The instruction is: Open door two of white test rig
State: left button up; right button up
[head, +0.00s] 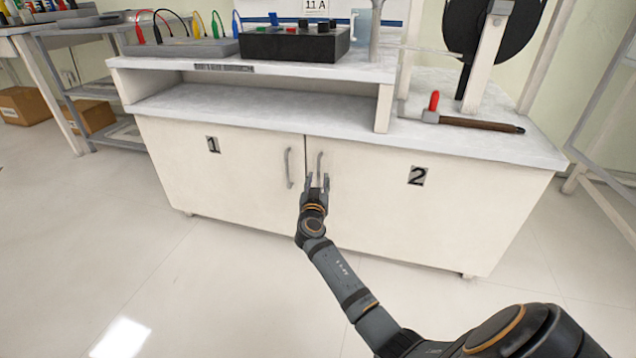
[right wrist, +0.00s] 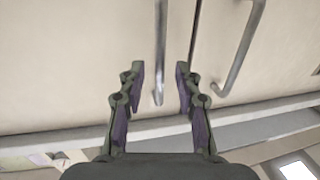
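The white test rig is a cabinet with two shut doors. Door two (head: 440,225), marked 2, is on the right in the head view. Its upright bar handle (head: 320,162) is just right of the seam. My right gripper (head: 317,181) is open at the lower end of this handle. In the right wrist view, which looks turned over, the door two handle (right wrist: 160,45) lies between the open fingers (right wrist: 161,85). I see no finger closed on it. My left gripper is out of view.
Door one (head: 225,175) is shut, with its handle (head: 288,168) close left of the seam. The worktop above holds a black box (head: 295,44) and a red-tipped tool (head: 470,123). The floor (head: 230,290) before the doors is clear.

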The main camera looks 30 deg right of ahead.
jog(key=shift+w+d, duration=0.45)
jog(key=shift+w, duration=0.05)
jog(key=shift+c, duration=0.2)
grip_shut()
